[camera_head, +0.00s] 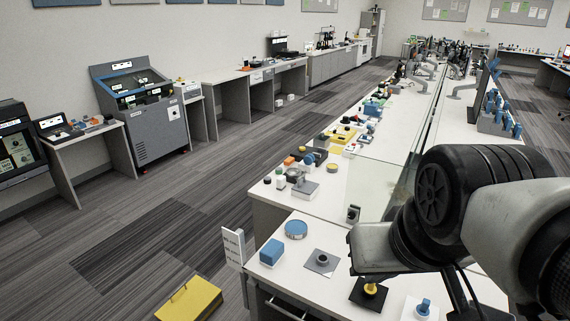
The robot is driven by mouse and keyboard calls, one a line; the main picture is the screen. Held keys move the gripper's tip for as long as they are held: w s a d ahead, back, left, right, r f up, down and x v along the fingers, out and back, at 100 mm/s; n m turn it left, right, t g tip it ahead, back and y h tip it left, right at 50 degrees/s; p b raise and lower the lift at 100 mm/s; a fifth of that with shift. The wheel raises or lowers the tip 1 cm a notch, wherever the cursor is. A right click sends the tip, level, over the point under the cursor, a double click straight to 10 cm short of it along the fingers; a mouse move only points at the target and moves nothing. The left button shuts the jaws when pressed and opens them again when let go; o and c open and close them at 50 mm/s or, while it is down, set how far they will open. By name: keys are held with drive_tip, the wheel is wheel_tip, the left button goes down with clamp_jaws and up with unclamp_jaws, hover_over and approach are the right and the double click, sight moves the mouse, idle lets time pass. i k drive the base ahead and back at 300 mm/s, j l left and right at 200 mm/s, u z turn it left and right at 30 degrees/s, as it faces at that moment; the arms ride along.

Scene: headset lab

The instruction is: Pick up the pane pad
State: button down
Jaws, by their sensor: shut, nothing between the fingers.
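I cannot tell for sure which thing is the pane pad. Several small pieces on the near white bench could be it. A black square plate with a yellow knob (370,291) lies close below my arm. A grey square plate with a dark ring (322,262) lies to its left. A white square piece with a blue knob (422,308) is at the bottom edge. A blue block (271,252) and a round blue dish (296,229) are further left. My arm reaches in from the right and covers part of the bench. My gripper's fingertips do not show.
A clear upright panel (382,188) stands on the bench behind these pieces. More small items crowd the bench beyond. A white sign (233,246) stands at the bench's left corner. A yellow box (190,299) is on the floor. The carpet aisle (150,225) left of the bench is mostly clear.

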sight(273, 251)
drive_tip(key=i+j+z, duration=0.2)
drive_tip(key=j, duration=0.15)
drive_tip(key=i+j+z, duration=0.2)
drive_tip(key=j, duration=0.2)
drive_tip(key=i+j+z, duration=0.1)
drive_tip(key=j+z, duration=0.15)
drive_tip(key=j, duration=0.15)
drive_tip(key=i+j+z, duration=0.2)
drive_tip(key=j, duration=0.25)
drive_tip(key=j+z, duration=0.2)
drive_tip(key=j, duration=0.2)
